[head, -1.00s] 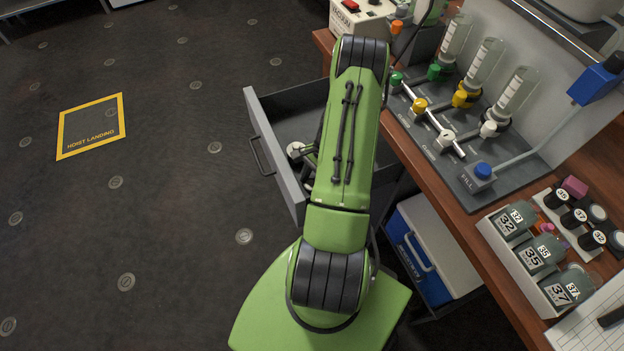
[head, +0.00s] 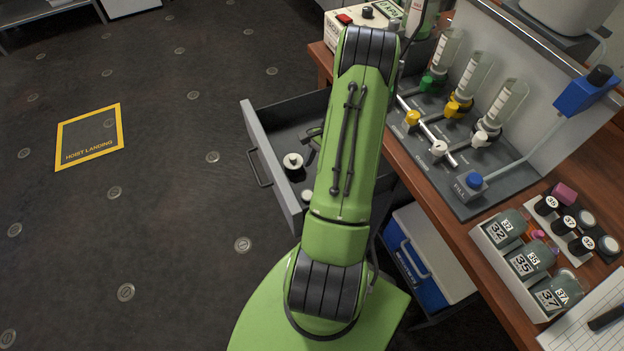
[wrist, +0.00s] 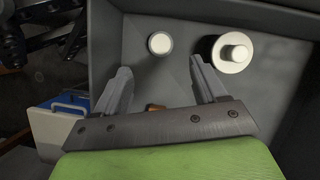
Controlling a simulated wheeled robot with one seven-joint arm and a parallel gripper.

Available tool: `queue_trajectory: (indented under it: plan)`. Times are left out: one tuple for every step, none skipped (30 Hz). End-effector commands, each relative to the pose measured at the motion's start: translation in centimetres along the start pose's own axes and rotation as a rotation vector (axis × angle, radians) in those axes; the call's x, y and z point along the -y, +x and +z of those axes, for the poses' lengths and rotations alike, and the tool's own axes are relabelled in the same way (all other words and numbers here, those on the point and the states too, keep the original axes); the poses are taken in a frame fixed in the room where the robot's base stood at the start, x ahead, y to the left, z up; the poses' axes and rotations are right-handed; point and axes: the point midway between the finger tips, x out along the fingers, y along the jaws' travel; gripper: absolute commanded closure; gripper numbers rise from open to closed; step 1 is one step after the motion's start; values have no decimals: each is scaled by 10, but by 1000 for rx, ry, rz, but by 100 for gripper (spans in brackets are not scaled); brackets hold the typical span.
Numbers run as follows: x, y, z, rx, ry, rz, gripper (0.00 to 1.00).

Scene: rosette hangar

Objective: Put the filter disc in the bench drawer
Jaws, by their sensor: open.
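The bench drawer (head: 268,148) is pulled out, and its floor also shows in the wrist view (wrist: 185,110). A pale round disc with a raised white knob (head: 293,161), which looks like the filter disc, is inside the drawer; it also shows in the wrist view (wrist: 232,53). A smaller white-topped round piece (wrist: 160,43) is on the drawer floor to its left there. My gripper (wrist: 160,70) is open with nothing between its fingers. It is over the drawer, apart from the disc, with the small round piece beyond the fingertips. In the head view my arm hides most of the gripper.
The wooden bench (head: 440,220) on the right holds a valve rack (head: 455,165) and a tray of numbered jars (head: 505,275). A blue and white cooler (head: 425,265) stands below. A brown bit (wrist: 155,107) shows behind my fingers. The floor at left is clear.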

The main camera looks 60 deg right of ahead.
Motion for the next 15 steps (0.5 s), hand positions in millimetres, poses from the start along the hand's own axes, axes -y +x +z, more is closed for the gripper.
queue_trajectory:
  plan:
    - [0, -12, 0, -2, 0, -3, 29]
    - [0, -16, 0, -2, 0, -3, 29]
    - [0, -20, 0, 0, 1, -1, 29]
    - [0, -22, 0, 0, 1, -1, 29]
    - [0, -24, 0, 0, 0, -1, 29]
    - [0, -25, 0, 1, 0, -1, 29]
    - [0, -26, 0, 1, 0, 0, 29]
    - [0, -26, 0, 2, 0, 0, 29]
    - [0, -25, 0, 2, 0, 0, 29]
    - [0, -25, 0, 1, -1, 0, 29]
    - [1, -26, 1, -2, -7, 1, 29]
    - [4, -30, 6, -11, -27, 2, 29]
    - [8, -36, 12, -23, -55, 5, 29]
    - [13, -43, 21, -41, -92, 8, 29]
    - [21, -56, 37, -71, -161, 14, 29]
